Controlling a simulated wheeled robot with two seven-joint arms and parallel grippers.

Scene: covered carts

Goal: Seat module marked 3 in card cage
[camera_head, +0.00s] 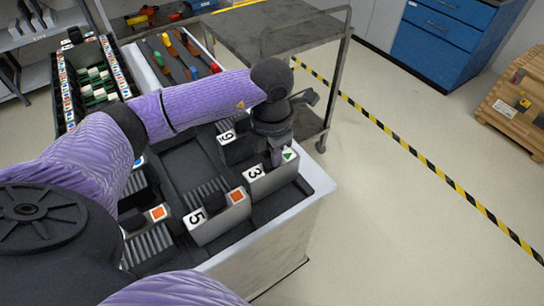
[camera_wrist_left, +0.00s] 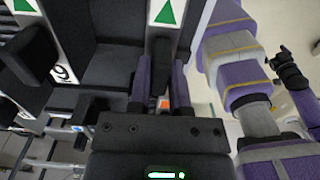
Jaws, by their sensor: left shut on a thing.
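The module marked 3 (camera_head: 258,187) is a pale block with a green triangle label, at the right end of a dark tray (camera_head: 178,172) in the head view. My left gripper (camera_head: 276,157) is above it and shut on its dark handle, which shows between the fingers in the left wrist view (camera_wrist_left: 160,80). I cannot tell whether the module is raised from the tray. A black rack with rows of coloured labels, apparently the card cage (camera_head: 65,92), stands at the upper left. My right arm shows in the left wrist view, with its dark gripper (camera_wrist_left: 290,70) small at the right.
Module 5 (camera_head: 222,218), with an orange square, sits close in front of module 3. Module 9 (camera_head: 228,152) sits behind it. A white tray of coloured-handled tools (camera_head: 180,58) and a grey cart (camera_head: 262,35) are farther back. Open floor lies to the right.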

